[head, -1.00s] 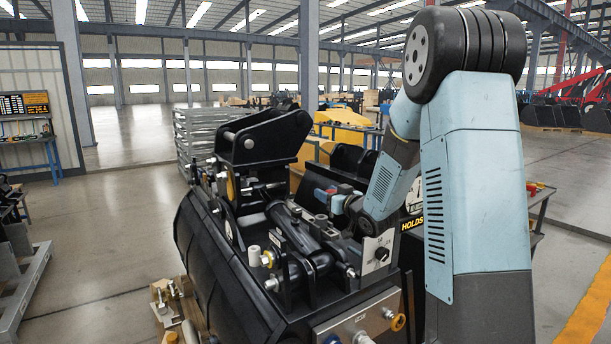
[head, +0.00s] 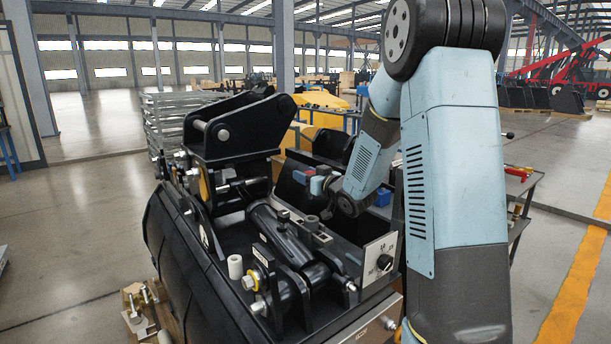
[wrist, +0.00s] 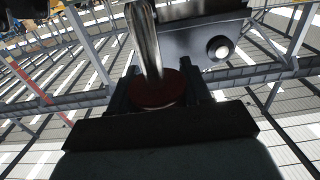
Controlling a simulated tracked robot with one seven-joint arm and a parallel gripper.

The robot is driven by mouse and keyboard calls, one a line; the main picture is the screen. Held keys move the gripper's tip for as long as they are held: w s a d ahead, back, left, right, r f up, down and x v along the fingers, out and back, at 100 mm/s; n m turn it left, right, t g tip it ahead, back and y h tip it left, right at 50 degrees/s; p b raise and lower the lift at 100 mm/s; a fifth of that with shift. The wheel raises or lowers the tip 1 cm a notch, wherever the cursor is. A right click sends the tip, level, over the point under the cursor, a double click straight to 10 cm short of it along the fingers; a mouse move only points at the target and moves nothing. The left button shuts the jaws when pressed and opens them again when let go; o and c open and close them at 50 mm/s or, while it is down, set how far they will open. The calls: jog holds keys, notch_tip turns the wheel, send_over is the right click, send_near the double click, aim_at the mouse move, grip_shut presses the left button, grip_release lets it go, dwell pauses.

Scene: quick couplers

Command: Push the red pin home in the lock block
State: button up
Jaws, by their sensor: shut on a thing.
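My gripper (wrist: 160,95) is shut on the red pin (wrist: 158,92). In the wrist view the pin is a dark red disc with a shiny metal shaft, and the disc sits between the two dark fingers. In the head view my gripper (head: 328,185) hangs above the far side of the black coupler, left of my wrist. The pin cannot be clearly told there; a small red patch shows just left of the gripper. A small grey block (head: 322,238) stands below it beside the black cylinder; I cannot tell if this is the lock block. The pin's contact with any block is not visible.
The black coupler frame (head: 232,125) rises at the left. The thick black cylinder (head: 285,235) lies across the middle. A light panel with a dark knob (head: 384,262) stands at the right front. A white cylinder (head: 235,267) stands at the near left. Open floor lies on both sides.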

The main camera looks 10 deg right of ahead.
jog(key=shift+s+d, duration=0.1)
jog(key=shift+f, duration=2.9)
jog(key=shift+f, duration=1.05)
jog(key=o, duration=1)
jog(key=shift+c, duration=0.2)
jog(key=shift+r, duration=0.1)
